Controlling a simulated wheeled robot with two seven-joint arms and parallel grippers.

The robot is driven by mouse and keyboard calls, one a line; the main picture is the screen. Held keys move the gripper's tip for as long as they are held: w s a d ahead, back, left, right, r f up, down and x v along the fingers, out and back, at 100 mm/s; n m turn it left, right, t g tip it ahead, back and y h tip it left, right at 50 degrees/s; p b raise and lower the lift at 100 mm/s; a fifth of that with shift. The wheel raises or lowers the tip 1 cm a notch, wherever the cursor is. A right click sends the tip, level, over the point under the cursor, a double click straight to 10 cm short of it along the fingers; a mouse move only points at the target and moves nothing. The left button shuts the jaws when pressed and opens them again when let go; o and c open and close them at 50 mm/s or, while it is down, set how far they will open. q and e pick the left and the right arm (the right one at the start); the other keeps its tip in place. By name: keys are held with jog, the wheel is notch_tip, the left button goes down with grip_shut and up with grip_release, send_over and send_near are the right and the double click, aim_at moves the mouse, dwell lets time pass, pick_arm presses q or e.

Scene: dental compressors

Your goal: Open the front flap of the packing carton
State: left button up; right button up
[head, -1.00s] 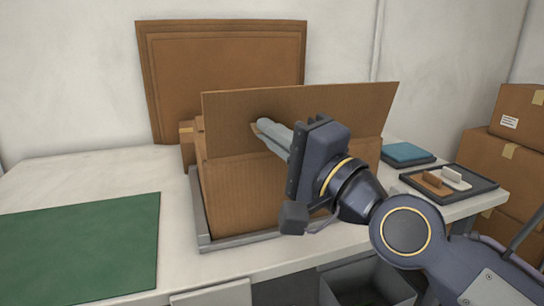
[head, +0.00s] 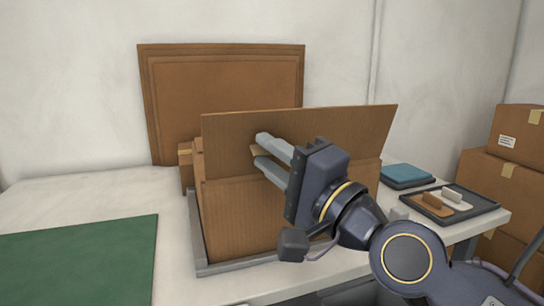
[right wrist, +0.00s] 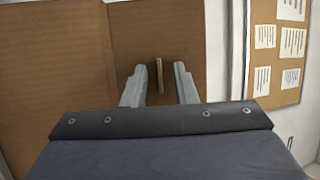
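The packing carton (head: 240,218) is a brown box in a grey tray frame on the table. Its front flap (head: 345,125) stands up above the front wall, and it fills much of the right wrist view (right wrist: 190,35). A small tan tab (head: 254,149) sticks out from the flap; it also shows in the right wrist view (right wrist: 160,75). My right gripper (head: 261,150) is open in front of the flap. Its fingers lie on either side of the tab, with gaps visible in the right wrist view (right wrist: 160,68). The carton's inside is hidden. My left gripper is out of view.
Flat cardboard sheets (head: 225,75) lean on the wall behind. A green mat (head: 80,260) lies at left. A blue item (head: 407,173) and a dark tray (head: 470,212) with small pieces are at right. Stacked boxes (head: 510,180) stand beyond the table.

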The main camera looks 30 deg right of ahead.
jog(key=p+v, duration=0.1)
jog(key=v, duration=0.7)
jog(key=shift+w, duration=0.1)
dwell(0.4)
